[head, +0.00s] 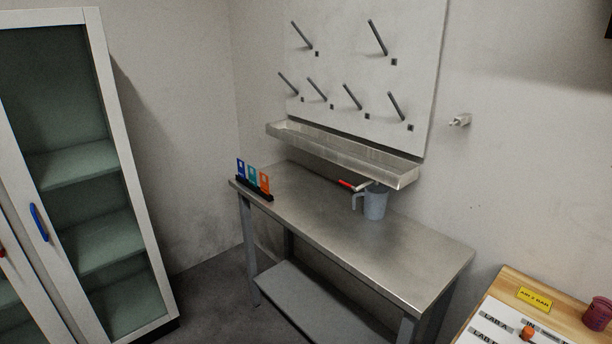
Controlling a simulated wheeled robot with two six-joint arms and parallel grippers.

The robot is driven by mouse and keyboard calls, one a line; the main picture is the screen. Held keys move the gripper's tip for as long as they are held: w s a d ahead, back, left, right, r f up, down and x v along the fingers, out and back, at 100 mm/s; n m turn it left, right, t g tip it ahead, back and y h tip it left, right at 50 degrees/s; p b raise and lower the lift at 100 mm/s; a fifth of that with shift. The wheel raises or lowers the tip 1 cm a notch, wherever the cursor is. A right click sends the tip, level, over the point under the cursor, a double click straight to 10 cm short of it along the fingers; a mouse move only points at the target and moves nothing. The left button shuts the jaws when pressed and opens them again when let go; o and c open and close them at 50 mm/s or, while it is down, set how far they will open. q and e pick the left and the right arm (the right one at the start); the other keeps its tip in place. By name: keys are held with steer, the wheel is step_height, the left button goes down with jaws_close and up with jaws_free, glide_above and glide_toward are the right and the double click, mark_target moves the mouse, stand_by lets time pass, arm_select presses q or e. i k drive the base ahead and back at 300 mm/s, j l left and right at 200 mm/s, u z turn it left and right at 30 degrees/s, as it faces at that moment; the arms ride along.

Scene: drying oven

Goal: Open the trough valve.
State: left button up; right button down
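A long metal trough (340,152) runs along the wall below a white peg board. A valve with a red lever handle (347,185) shows under the right part of the trough. The lever points to the left and slightly up; whether the valve is open cannot be told. A grey-blue jug (375,204) stands on the steel table below the valve, its handle on the left. The jug's rim partly meets the valve spout in the picture. Neither of my grippers is in view.
The steel table (400,256) is mostly bare at the right front. A black rack (253,190) with coloured cards stands at its left end. A glass-door cabinet (112,130) is at the left. A wooden-edged board (486,310) with a maroon cup (597,313) is at lower right.

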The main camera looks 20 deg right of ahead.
mark_target(349, 186)
steer(key=i+z, duration=0.1)
steer(key=z, duration=0.3)
steer(key=i+z, duration=0.1)
steer(key=z, duration=0.25)
steer(key=i+z, duration=0.1)
steer(key=z, duration=0.3)
